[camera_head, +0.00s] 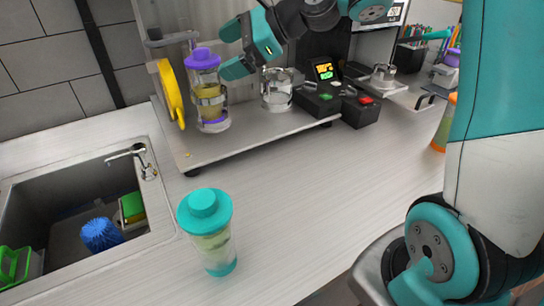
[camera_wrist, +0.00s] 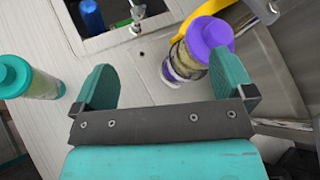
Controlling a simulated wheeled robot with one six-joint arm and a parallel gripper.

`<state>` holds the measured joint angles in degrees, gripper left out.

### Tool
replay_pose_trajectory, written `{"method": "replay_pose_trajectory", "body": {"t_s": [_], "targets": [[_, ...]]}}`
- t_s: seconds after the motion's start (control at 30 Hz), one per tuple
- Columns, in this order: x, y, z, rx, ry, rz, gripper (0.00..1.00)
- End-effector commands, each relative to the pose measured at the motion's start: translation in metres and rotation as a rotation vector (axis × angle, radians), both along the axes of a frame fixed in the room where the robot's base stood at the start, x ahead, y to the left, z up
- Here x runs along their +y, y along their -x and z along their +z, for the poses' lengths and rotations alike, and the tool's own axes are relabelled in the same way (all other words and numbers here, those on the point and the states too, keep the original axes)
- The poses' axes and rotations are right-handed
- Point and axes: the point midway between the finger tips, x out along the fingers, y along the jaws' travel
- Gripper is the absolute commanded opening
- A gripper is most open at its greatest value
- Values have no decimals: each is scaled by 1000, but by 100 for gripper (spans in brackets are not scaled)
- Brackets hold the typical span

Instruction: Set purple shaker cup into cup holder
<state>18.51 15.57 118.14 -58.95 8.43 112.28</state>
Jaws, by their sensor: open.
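The purple shaker cup (camera_head: 210,105) has a purple lid, a clear body with yellowish contents and a purple base. It stands upright on the raised platform at the back left, with a metal ring of the cup holder (camera_head: 209,96) around its body. My gripper (camera_head: 231,51) is open and empty, just right of the cup's upper part. In the wrist view the purple lid (camera_wrist: 210,38) is close to the right finger, partly in front of or beside it; whether they touch I cannot tell. The left finger is well clear of the cup.
A yellow curved handle (camera_head: 171,93) is just left of the cup. A second metal holder (camera_head: 277,88) and a black control box (camera_head: 328,98) stand to the right. A teal-lidded shaker (camera_head: 208,235) stands on the front counter beside the sink (camera_head: 70,225). The counter's middle is clear.

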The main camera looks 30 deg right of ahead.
Motion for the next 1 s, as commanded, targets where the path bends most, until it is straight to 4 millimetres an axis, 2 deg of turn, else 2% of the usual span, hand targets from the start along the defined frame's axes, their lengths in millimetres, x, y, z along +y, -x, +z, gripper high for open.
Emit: {"method": "replay_pose_trajectory", "body": {"t_s": [0.03, 0.1, 0.2, 0.33, 0.4, 0.5, 0.6, 0.7, 1.0], "targets": [[24, 23, -2, -79, 129, 128, 100], [47, 55, -9, -202, 316, 326, 100], [70, 105, -21, -380, 547, 633, 100], [84, 171, -37, -616, 775, 1057, 100], [84, 203, -45, -734, 856, 1274, 100], [79, 239, -55, -875, 921, 1537, 100], [73, 263, -61, -973, 947, 1717, 100], [69, 275, -65, -1026, 953, 1815, 100], [68, 278, -66, -1044, 953, 1846, 100]]}}
